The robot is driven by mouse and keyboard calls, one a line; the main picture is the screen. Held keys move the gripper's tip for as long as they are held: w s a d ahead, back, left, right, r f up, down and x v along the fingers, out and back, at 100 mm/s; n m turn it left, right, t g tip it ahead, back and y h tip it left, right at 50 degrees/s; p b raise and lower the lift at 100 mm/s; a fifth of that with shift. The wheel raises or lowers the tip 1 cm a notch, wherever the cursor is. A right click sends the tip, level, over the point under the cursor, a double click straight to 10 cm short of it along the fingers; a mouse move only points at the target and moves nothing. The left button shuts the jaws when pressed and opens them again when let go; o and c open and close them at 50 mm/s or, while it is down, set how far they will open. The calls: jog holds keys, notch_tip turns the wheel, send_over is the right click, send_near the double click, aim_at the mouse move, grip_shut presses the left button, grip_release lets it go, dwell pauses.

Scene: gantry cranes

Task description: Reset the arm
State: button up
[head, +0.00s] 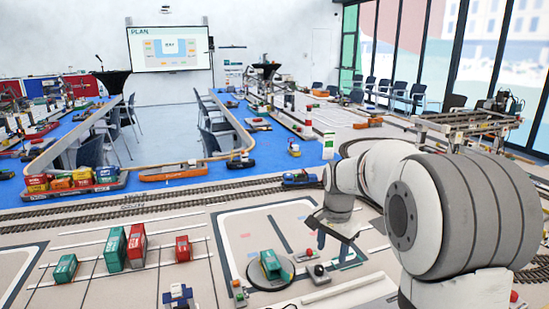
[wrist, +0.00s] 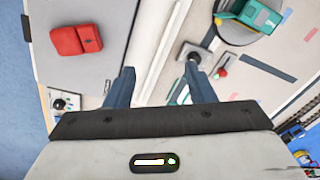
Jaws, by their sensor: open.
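My arm reaches in from the right in the head view, with the gripper (head: 322,238) pointing down over the table. In the wrist view my gripper (wrist: 160,78) shows two blue-grey fingers spread apart with nothing between them. A green container (head: 270,264) stands on a dark round plate (head: 258,281) to the left of the gripper; the container also shows at the top right of the wrist view (wrist: 258,16). A red block (wrist: 76,39) lies on a light surface at the upper left of the wrist view.
Green and red containers (head: 137,245) stand on the marked yard at left. A loaded ship (head: 72,183) and an orange boat (head: 173,173) sit on the blue area. Rail tracks (head: 150,203) cross the table. A gantry structure (head: 465,122) stands at the right back.

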jog(key=s+r+n+t+p, duration=0.1)
jog(key=s+n, duration=0.8)
jog(key=s, duration=1.6)
jog(key=shift+s+a+r+t+p, duration=0.15)
jog(key=shift+r+t+p, duration=0.25)
jog(key=shift+r, duration=0.45)
jog(key=shift+c, duration=0.4)
